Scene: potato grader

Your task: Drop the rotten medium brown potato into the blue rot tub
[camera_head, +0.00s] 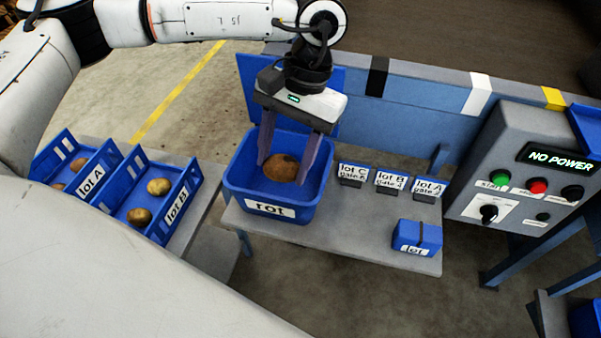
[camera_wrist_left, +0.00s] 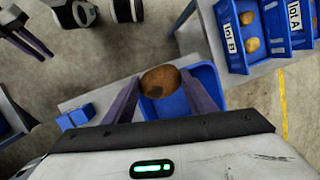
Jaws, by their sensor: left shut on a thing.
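The brown potato (camera_head: 281,169) has a dark patch on its skin. My left gripper (camera_head: 283,170) is shut on it, one finger on each side, pointing down. In the left wrist view the potato (camera_wrist_left: 160,81) sits between the fingertips. The blue tub labelled "rot" (camera_head: 308,212) stands on the grey bench, and the gripper and potato are over its opening. How far the potato is above the tub floor is hard to tell. Part of the tub (camera_wrist_left: 208,77) shows behind the potato in the left wrist view. My right gripper (camera_wrist_left: 32,42) shows small at that view's upper left.
Blue trays labelled lot A (camera_head: 103,172) and lot B (camera_head: 184,199) hold potatoes on the left. Small lot signs (camera_head: 391,181) and a blue box (camera_head: 416,237) stand right of the tub. A control box (camera_head: 520,165) reads "NO POWER". A blue panel (camera_head: 247,85) rises behind the tub.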

